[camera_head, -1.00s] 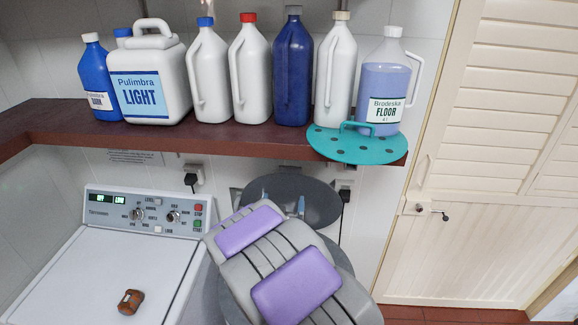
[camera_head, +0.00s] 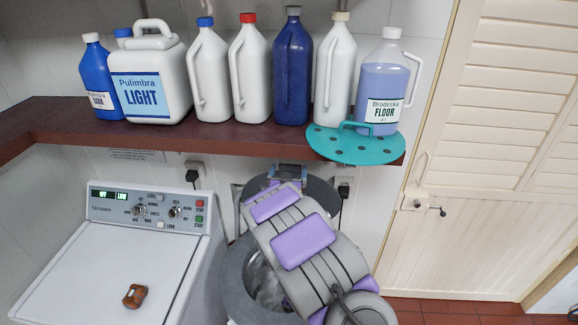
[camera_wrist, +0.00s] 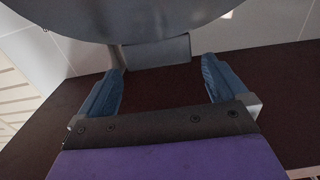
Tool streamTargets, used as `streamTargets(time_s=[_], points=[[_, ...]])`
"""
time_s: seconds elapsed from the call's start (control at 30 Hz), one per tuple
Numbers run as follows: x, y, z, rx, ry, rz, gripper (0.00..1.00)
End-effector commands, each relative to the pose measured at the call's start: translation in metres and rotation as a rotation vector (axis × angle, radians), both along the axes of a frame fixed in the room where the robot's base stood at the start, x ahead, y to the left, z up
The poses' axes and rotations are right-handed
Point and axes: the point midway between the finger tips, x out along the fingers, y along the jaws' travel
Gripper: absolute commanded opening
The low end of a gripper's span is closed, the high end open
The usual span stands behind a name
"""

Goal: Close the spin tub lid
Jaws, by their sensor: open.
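The spin tub lid (camera_head: 322,192) is a dark grey disc standing raised at the back of the spin tub (camera_head: 230,272), whose mouth is uncovered. In the wrist view the lid (camera_wrist: 165,18) fills the top, with a grey rectangular tab (camera_wrist: 157,53) at its edge. My gripper (camera_wrist: 163,78) is open, its two blue fingers on either side of that tab, with gaps showing. In the head view my gripper (camera_head: 287,173) is at the lid's upper edge, and my arm hides much of the lid and part of the tub. Contact with the tab cannot be told.
A brown shelf (camera_head: 190,143) with several bottles runs close above the lid. A teal perforated disc (camera_head: 352,151) overhangs its front edge. A white washer (camera_head: 95,275) stands left with a brown object (camera_head: 135,296) on top. A louvred door (camera_head: 480,200) is at right.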

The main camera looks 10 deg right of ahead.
Motion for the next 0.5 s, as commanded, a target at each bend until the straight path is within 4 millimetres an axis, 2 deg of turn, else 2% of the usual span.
streamTargets(time_s=[0.2,0.5], points=[[0.019,-0.006,-0.001,0.001,0.002,0.000,1.00],[0.025,-0.008,0.000,0.000,-0.001,0.001,1.00]])
